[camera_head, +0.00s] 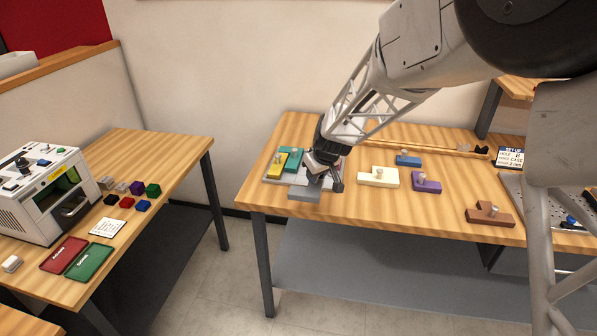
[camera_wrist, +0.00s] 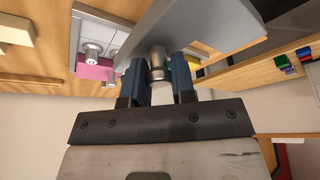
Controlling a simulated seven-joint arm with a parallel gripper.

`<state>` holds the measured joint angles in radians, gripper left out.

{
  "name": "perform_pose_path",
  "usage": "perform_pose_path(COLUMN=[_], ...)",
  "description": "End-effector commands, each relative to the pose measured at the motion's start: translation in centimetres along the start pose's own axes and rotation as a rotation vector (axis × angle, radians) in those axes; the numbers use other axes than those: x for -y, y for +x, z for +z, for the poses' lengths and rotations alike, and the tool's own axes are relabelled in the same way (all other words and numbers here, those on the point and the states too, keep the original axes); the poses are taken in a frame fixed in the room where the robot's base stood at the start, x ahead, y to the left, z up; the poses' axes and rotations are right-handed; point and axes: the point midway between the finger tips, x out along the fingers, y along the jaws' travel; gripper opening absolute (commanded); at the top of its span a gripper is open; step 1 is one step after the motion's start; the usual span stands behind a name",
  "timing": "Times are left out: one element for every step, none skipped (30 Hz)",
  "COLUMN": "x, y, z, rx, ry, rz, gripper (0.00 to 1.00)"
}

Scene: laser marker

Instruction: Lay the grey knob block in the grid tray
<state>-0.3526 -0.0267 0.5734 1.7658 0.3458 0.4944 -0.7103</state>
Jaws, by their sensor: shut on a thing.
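The grey knob block (camera_wrist: 215,28) hangs from my gripper (camera_wrist: 160,75), whose two blue fingers are shut on its round metal knob. In the head view the grey block (camera_head: 304,195) shows below my gripper (camera_head: 322,175), near the table's front left edge. The grid tray (camera_head: 268,180) lies at the table's left end and holds a yellow block (camera_head: 276,165) and a teal block (camera_head: 294,157). Part of the tray (camera_wrist: 90,32) also shows in the wrist view, with a pink block (camera_wrist: 95,70) by it. My gripper hides much of the tray's right side in the head view.
A cream block (camera_head: 378,178), a blue block (camera_head: 408,161), a purple block (camera_head: 427,186) and a brown block (camera_head: 489,217) stand to the right on the same table. A marking machine (camera_head: 40,195) and small coloured cubes are on the separate left table.

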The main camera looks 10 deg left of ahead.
Motion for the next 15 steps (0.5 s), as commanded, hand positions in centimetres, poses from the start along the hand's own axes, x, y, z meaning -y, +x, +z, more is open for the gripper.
perform_pose_path(x=[0.02, 0.02, 0.01, 0.01, 0.00, 0.00, 0.00, 0.00, -0.01, -0.03, -0.05, -0.10, -0.15, -0.21, -0.30], y=[0.00, 0.00, -0.01, -0.01, -0.01, -0.01, -0.01, -0.01, 0.00, 0.02, 0.04, 0.09, 0.14, 0.20, 0.32], z=[-0.04, -0.04, -0.03, -0.02, -0.02, -0.01, -0.01, -0.01, -0.01, -0.04, -0.09, -0.18, -0.28, -0.39, -0.58], rx=[0.000, 0.000, 0.000, 0.000, 0.000, 0.000, 0.000, 0.000, 0.000, 0.000, 0.000, 0.000, 0.000, 0.000, 0.000], ry=[-0.001, -0.001, -0.001, -0.001, -0.001, 0.000, 0.000, 0.000, 0.000, 0.000, 0.000, 0.000, 0.000, 0.000, 0.000], rz=[0.000, -0.001, 0.000, 0.000, 0.000, 0.000, 0.000, 0.000, 0.000, 0.000, 0.000, 0.000, 0.000, 0.000, 0.000], gripper=[0.00, 0.00, 0.00, 0.00, 0.00, 0.00, 0.00, 0.00, 0.00, 0.00, 0.00, 0.00, 0.00, 0.00, 0.00])
